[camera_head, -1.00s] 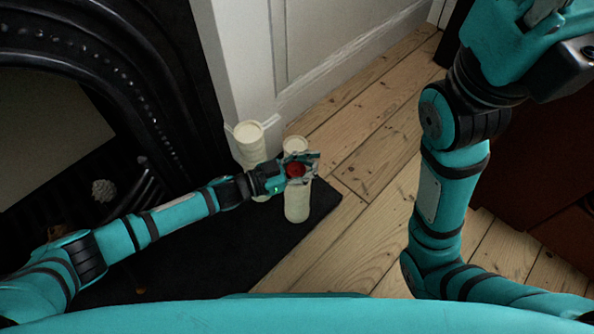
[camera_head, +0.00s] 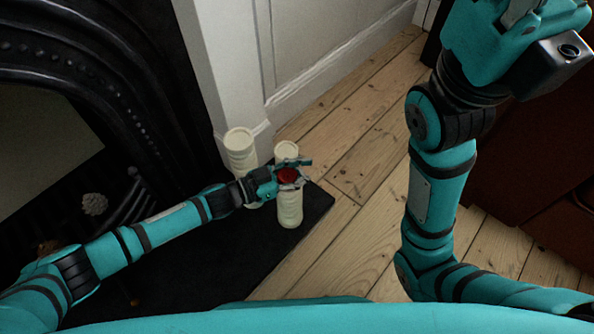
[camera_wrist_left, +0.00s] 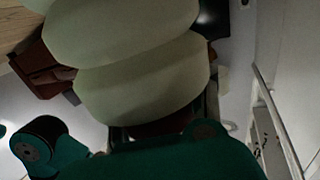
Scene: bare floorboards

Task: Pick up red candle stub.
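The red candle stub (camera_head: 288,175) is a small red piece between the fingers of my left gripper (camera_head: 293,174). The fingers lie on both sides of it and appear shut on it. In the left wrist view a dark red strip of the stub (camera_wrist_left: 160,127) shows between the fingers (camera_wrist_left: 165,125); a large pale ringed candlestick hides the rest. My right gripper (camera_head: 520,12) is at the top right, partly cut off, far from the stub; its fingers are not clear.
A pale ringed candlestick (camera_head: 289,211) stands right at my left gripper, and another candlestick (camera_head: 239,145) stands behind it to the left. Both are on the dark hearth slab (camera_head: 215,255). A black fireplace (camera_head: 130,90) is at the left. Floorboards (camera_head: 345,225) to the right are clear.

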